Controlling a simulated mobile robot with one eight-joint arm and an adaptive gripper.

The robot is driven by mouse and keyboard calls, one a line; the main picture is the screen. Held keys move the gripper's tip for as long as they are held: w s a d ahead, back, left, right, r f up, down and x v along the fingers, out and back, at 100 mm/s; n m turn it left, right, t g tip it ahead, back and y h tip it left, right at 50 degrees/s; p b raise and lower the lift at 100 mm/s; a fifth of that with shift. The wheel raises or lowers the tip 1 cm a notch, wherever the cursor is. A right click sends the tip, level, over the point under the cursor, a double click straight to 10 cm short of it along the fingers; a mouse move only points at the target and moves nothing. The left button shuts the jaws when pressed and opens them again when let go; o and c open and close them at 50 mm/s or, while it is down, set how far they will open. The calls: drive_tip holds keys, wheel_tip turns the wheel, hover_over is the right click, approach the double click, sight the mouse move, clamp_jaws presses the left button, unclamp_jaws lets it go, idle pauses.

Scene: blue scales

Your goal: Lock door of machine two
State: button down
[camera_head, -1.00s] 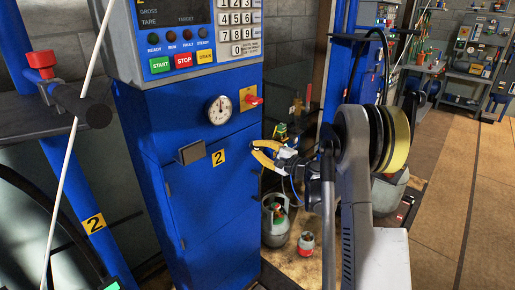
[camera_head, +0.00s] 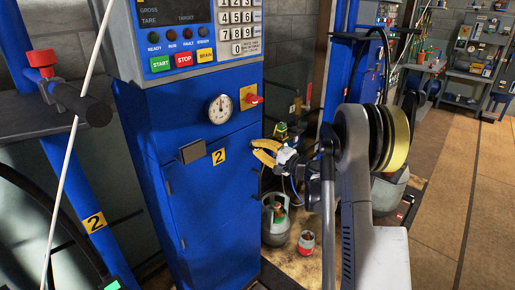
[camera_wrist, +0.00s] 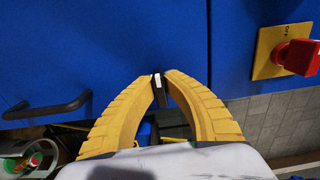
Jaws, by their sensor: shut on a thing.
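Machine two (camera_head: 135,125) is a blue cabinet with a yellow "2" label; its blue door (camera_head: 215,205) looks closed in the head view. My gripper (camera_head: 255,152) is at the right side of the cabinet, its yellow fingers reaching to that side. In the wrist view, my gripper (camera_wrist: 160,75) has its fingertips closed around a small black latch (camera_wrist: 156,92) with a pale strip, against the blue panel. A black bar handle (camera_wrist: 50,109) is to the left of the fingers. The latch is hidden in the head view.
A red knob on a yellow plate (camera_wrist: 264,62) sits right of my fingers; the plate also shows in the head view (camera_head: 246,92). A gas cylinder (camera_head: 274,227) and a small red-and-white canister (camera_head: 306,243) stand below my gripper. The floor at the right (camera_head: 465,190) is open.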

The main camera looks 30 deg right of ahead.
drive_tip(key=c, duration=1.5)
unclamp_jaws()
drive_tip(key=shift+o, duration=0.2)
drive_tip(key=v, duration=1.2)
